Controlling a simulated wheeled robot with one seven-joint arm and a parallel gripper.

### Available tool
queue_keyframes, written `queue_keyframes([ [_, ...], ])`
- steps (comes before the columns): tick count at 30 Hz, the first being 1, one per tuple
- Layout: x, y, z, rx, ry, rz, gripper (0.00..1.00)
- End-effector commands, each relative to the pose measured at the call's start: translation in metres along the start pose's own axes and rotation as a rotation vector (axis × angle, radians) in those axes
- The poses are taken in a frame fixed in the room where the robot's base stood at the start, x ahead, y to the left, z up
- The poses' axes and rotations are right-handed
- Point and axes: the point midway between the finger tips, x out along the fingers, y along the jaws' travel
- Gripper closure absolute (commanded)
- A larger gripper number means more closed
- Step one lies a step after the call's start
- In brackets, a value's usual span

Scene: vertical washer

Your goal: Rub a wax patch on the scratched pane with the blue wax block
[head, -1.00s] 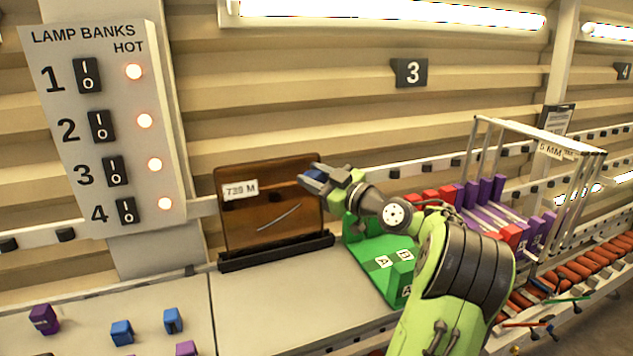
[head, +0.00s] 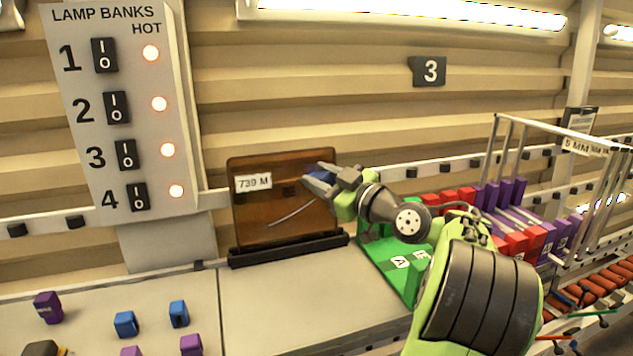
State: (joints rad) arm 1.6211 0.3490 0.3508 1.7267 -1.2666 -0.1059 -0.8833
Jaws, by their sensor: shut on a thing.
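The scratched pane (head: 262,215) is a brown, see-through sheet standing upright in a dark holder (head: 290,249), with a white label "739 M" (head: 254,182) at its upper left. A pale curved scratch (head: 292,214) runs across its middle right. My gripper (head: 315,182) is at the pane's upper right, above the scratch's right end. It is shut on the blue wax block (head: 321,174), which is partly hidden by the fingers. I cannot tell whether the block touches the pane. A small dark spot (head: 289,191) shows on or through the glass.
A green lettered stand (head: 385,262) is right of the pane, under my arm. Red and purple blocks and a wire rack (head: 545,135) are farther right. Blue blocks (head: 126,324) and purple blocks (head: 48,307) lie at lower left. The bench before the pane is clear.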

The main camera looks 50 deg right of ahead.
Motion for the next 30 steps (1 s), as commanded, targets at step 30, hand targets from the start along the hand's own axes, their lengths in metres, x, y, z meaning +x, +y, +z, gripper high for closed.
queue_keyframes([
  [30, -0.042, -0.017, -0.017, 0.001, 0.000, -0.001, 0.96],
])
